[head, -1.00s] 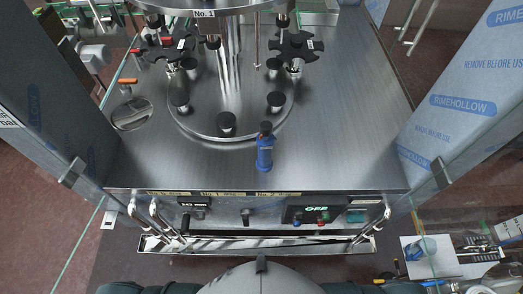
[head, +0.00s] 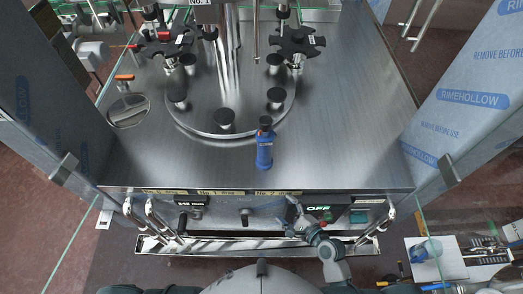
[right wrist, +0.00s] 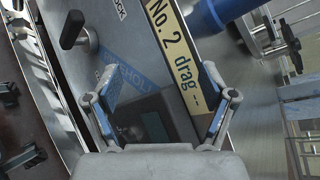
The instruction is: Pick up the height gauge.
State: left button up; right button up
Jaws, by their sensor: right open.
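The height gauge, a blue upright cylinder with a dark top (head: 264,155), stands on the steel machine top near its front edge, just in front of the round plate. Its blue lower part shows at the top of the right wrist view (right wrist: 208,14), beyond the "No. 2 drag" label. My right gripper (head: 293,214) is open and empty in front of the control panel, below and to the right of the gauge, apart from it. Its spread fingers show in the right wrist view (right wrist: 168,98). My left gripper is not in view.
The front panel carries a lit "OFF" display (head: 318,209) and knobs, with metal handles at both ends. The round plate (head: 235,130) with black-capped posts stands behind the gauge. The steel top (head: 350,140) is clear to the right. Film-wrapped panels flank both sides.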

notch_tip(320, 180, up, 5)
jog(key=w+d+m+t+y, duration=0.1)
jog(key=w+m+t, duration=0.15)
jog(key=m, duration=0.45)
jog(key=m+t+p, duration=0.2)
jog(key=m, duration=0.2)
send_near(269, 159)
jog(key=x, duration=0.6)
jog(key=shift+w+a, duration=0.15)
jog(key=shift+a, duration=0.35)
jog(key=shift+w, duration=0.35)
jog(key=shift+w+r, duration=0.1)
jog(key=shift+w, duration=0.4)
jog(key=x, duration=0.4)
jog(key=shift+w+a, duration=0.15)
jog(key=shift+a, duration=0.45)
jog(key=shift+c, duration=1)
jog(key=c, duration=0.8)
jog(key=shift+d, duration=0.3)
jog(key=c, duration=0.4)
jog(key=shift+d, duration=0.1)
jog(key=shift+c, duration=0.3)
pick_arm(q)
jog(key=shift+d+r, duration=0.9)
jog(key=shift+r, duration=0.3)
